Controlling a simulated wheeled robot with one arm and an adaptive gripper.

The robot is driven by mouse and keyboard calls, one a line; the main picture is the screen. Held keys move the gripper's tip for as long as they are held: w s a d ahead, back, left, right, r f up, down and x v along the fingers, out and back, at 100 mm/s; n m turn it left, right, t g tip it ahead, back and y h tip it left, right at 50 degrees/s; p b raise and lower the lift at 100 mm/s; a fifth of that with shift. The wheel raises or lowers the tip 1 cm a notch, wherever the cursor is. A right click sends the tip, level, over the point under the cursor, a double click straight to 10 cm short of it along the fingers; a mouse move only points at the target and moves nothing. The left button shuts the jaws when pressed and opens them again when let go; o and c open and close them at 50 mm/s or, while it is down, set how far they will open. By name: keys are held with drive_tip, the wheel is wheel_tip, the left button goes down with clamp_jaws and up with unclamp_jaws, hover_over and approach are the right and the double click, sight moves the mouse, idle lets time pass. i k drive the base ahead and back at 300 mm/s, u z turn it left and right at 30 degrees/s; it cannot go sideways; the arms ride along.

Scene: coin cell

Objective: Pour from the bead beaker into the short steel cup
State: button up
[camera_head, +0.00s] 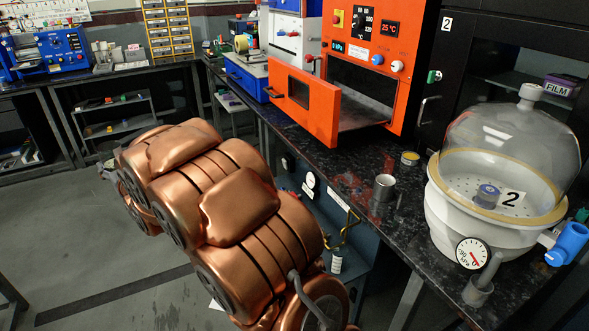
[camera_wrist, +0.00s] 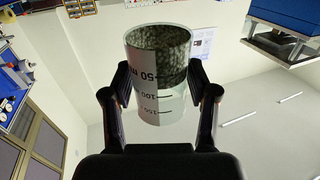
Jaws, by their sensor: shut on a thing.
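The bead beaker (camera_wrist: 160,108) is clear, with a white label, volume marks and grey beads inside. In the wrist view it stands between the two dark fingers of my gripper (camera_wrist: 160,75), which are shut on its sides. That picture is upside down: the marks read inverted, and the beads lie at the beaker's base end. The short steel cup (camera_head: 384,188) stands upright on the dark bench in the head view. My copper arm covers the left middle of that view and hides most of the gripper and beaker. The cup is well apart, to the right.
A small yellow-topped container (camera_head: 410,158) stands behind the cup. An orange oven (camera_head: 310,105) with its door open is behind. A domed vacuum desiccator (camera_head: 500,160) with a gauge stands to the right. The dark bench (camera_head: 360,158) has clear room around the cup.

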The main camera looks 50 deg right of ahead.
sight(384, 185)
drive_tip(key=u, duration=1.25)
drive_tip(key=k, duration=0.6)
drive_tip(key=z, duration=0.9)
